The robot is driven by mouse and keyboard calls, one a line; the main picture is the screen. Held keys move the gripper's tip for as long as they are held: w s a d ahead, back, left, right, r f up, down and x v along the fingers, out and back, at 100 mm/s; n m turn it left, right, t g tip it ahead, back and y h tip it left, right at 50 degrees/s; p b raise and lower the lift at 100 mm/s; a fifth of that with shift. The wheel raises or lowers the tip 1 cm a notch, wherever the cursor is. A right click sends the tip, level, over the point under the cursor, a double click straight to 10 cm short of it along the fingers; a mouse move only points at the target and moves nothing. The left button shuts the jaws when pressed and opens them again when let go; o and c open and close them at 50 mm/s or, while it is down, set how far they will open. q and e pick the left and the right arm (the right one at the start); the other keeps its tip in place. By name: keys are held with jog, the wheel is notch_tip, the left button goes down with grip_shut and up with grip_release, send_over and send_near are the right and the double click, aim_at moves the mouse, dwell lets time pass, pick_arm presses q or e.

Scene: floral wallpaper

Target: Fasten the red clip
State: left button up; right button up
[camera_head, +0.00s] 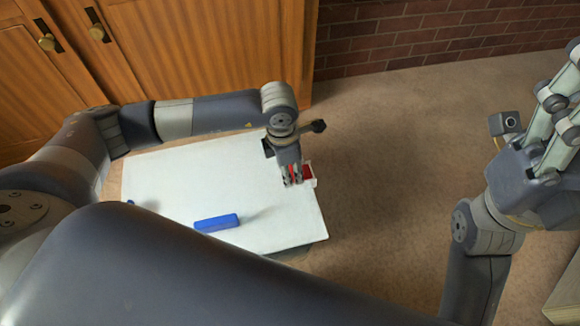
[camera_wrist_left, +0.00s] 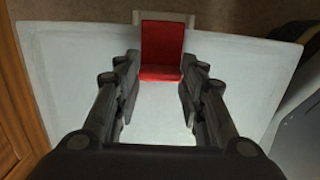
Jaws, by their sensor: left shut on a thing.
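The red clip (camera_head: 308,172) is at the right edge of the white table, against a small pale holder (camera_wrist_left: 163,17). In the left wrist view the clip (camera_wrist_left: 162,45) shows two red faces meeting at an angle, a larger one and a shorter one nearer me. My left gripper (camera_head: 292,181) points down at the clip. Its fingers (camera_wrist_left: 160,95) stand on either side of the shorter red part and are shut on it. The fingers partly hide the clip in the head view. My right gripper (camera_head: 564,90) is raised at the far right, away from the table, its fingertips partly cut off.
A blue block (camera_head: 217,222) lies on the white tabletop (camera_head: 170,175) near its front edge. A small blue thing (camera_head: 130,202) shows at the left edge. Wooden cabinet doors (camera_head: 190,50) stand behind the table. The floor right of the table is clear.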

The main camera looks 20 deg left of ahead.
pick_arm(q)
jog(key=shift+s+a+f, duration=0.1)
jog(key=shift+s+f, duration=0.1)
jog(key=shift+f, duration=0.05)
jog(key=o, duration=1.1)
jog(key=shift+w, duration=0.1)
jog(key=shift+r, duration=0.15)
jog(key=shift+r, duration=0.35)
jog(key=r, duration=0.7)
jog(key=a+r, duration=0.1)
jog(key=r, duration=0.3)
jog(key=shift+s, duration=0.3)
jog(key=shift+d, duration=0.1)
